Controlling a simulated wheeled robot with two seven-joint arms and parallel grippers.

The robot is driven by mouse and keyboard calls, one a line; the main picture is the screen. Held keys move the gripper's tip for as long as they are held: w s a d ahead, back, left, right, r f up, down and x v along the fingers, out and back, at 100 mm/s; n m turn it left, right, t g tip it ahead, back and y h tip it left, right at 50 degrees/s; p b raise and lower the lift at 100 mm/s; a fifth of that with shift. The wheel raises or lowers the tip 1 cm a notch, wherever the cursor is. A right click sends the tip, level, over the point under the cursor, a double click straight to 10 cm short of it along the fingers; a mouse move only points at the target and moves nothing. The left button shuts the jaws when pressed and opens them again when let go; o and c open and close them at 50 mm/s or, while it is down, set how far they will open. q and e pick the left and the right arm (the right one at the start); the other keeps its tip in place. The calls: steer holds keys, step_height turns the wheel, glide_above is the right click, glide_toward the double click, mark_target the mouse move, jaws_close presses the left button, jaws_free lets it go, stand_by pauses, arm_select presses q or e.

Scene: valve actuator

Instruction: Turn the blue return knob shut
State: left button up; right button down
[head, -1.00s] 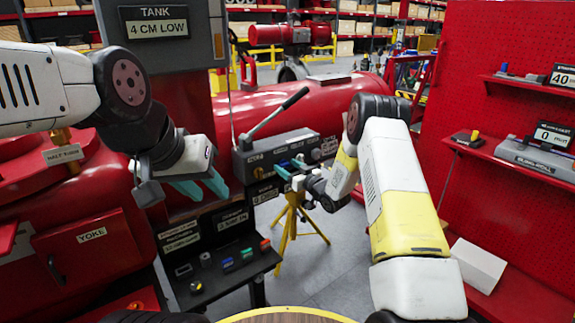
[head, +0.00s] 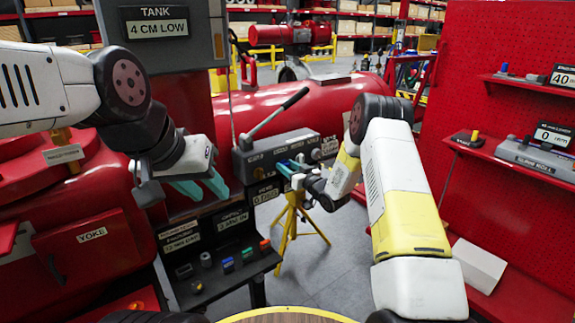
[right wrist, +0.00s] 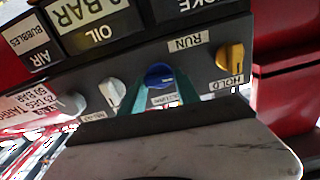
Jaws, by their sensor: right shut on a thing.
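The blue return knob (right wrist: 159,75) is on the front of the grey panel in the right wrist view, its label partly hidden below it. My right gripper (right wrist: 161,92) has its teal fingers on either side of the knob and is shut on it. My left gripper (head: 211,194) is open and empty, left of the unit and above the dark shelf.
A white knob (right wrist: 112,91) and a yellow HOLD knob (right wrist: 230,56) flank the blue one closely. A long lever (head: 280,112) rises from the unit, which stands on a yellow tripod (head: 292,220). A dark shelf (head: 205,288) holds small coloured items.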

steer(key=m, duration=0.4)
steer(key=shift+d, duration=0.15)
steer(key=m, duration=0.4)
steer(key=shift+w+f+m, duration=0.1)
steer(key=shift+f+m, duration=0.05)
steer(key=shift+m, duration=0.15)
steer(key=m, duration=0.3)
steer(key=shift+m, duration=0.3)
steer(key=m, duration=0.4)
steer(key=shift+f, duration=0.1)
steer(key=c, duration=0.9)
jaws_free()
steer(key=shift+v, duration=3.95)
